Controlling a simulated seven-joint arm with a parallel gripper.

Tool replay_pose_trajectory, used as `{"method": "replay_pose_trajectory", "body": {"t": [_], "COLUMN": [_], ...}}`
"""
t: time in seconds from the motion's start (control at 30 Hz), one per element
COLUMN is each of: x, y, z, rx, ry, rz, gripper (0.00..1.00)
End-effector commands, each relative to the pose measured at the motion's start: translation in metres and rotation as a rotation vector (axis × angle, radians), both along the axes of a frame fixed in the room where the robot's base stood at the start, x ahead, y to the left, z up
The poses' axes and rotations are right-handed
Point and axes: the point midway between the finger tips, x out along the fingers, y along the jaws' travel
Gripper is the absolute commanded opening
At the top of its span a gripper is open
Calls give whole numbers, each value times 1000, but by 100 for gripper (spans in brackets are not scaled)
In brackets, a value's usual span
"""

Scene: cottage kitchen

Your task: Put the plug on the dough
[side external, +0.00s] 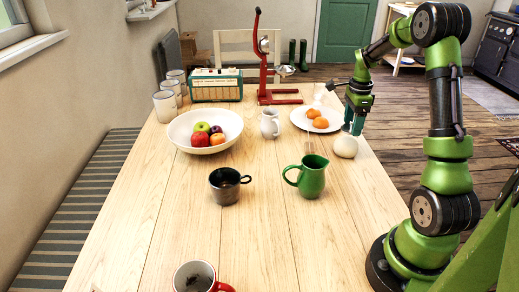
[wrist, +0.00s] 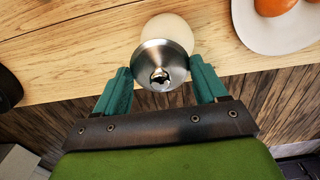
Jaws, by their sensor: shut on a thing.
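The dough is a pale, round ball (side external: 346,146) near the right edge of the table. In the wrist view the dough (wrist: 172,30) shows partly behind the plug. The plug (wrist: 157,62) is a round, silvery metal piece with a dark centre. My gripper (wrist: 160,70) has its two teal fingers shut on the plug's sides. In the side view my gripper (side external: 354,128) points down, just above the dough. The plug cannot be made out there. I cannot tell whether the plug touches the dough.
A plate (side external: 299,120) with oranges lies behind the dough. A green jug (side external: 309,178) stands in front and to its left. A white creamer (side external: 270,124), a dark mug (side external: 226,188) and a fruit bowl (side external: 180,139) stand further left. The table's right edge is close. The front right is clear.

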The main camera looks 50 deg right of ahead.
Motion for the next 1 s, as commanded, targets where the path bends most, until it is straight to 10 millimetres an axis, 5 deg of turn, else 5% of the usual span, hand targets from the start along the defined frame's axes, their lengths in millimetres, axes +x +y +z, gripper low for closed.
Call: {"method": "replay_pose_trajectory", "body": {"t": [0.17, 0.43, 0.83, 0.87, 1.0], "x": [9, 9, 9, 9, 9], "y": [-9, -9, -9, -9, -9], "z": [-3, -35, -40, -40, -39], "rx": [1, 2, 1, 1, 1], "ry": [0, 1, 1, 1, 1], "rz": [-1, 0, 1, 1, 1], "gripper": [41, 41, 41, 75, 96]}}
